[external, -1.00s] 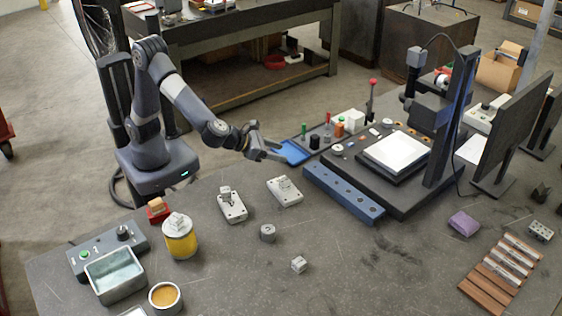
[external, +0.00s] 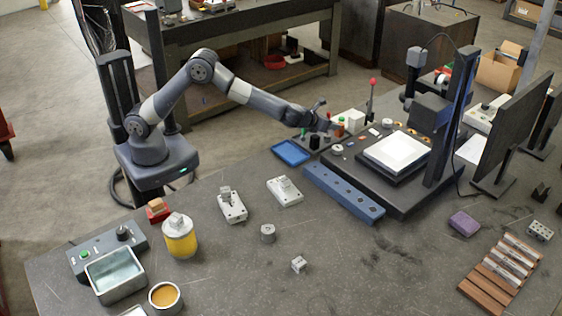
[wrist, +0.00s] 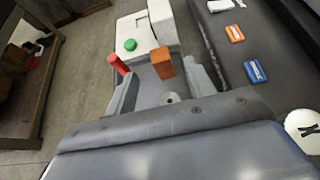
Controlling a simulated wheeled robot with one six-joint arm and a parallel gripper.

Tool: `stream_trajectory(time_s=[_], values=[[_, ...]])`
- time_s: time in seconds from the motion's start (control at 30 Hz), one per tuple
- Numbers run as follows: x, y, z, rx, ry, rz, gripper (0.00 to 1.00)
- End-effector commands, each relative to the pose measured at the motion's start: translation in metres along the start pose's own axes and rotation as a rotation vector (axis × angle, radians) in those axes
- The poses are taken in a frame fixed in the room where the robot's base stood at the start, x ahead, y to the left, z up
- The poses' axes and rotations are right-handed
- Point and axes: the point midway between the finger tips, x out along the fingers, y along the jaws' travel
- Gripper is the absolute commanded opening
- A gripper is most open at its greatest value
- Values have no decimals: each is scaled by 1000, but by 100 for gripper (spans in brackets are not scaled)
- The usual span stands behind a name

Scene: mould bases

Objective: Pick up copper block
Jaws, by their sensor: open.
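The copper block (wrist: 162,63) is a small orange-brown upright block. In the wrist view it stands just beyond my gripper (wrist: 165,85), between the lines of its fingers. In the external view the copper block (external: 340,131) is at the back of the table, left of the black machine base and near a white block. My gripper (external: 325,116) is open and empty, reaching in beside it from the left. Whether a finger touches the block cannot be told. Its lower part is partly hidden in the external view.
The black machine base (external: 400,185) is on the right. A blue tray (external: 291,152) lies in front.

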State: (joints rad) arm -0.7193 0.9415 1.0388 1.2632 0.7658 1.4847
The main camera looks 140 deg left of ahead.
Motion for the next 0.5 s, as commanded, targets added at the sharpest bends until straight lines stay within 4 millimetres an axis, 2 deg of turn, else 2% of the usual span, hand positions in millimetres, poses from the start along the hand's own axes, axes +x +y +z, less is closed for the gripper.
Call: stream_trajectory(time_s=[0.17,0.5], values=[[10,1,0,1,1,1,51],[50,1,-4,0,1,0,51]])
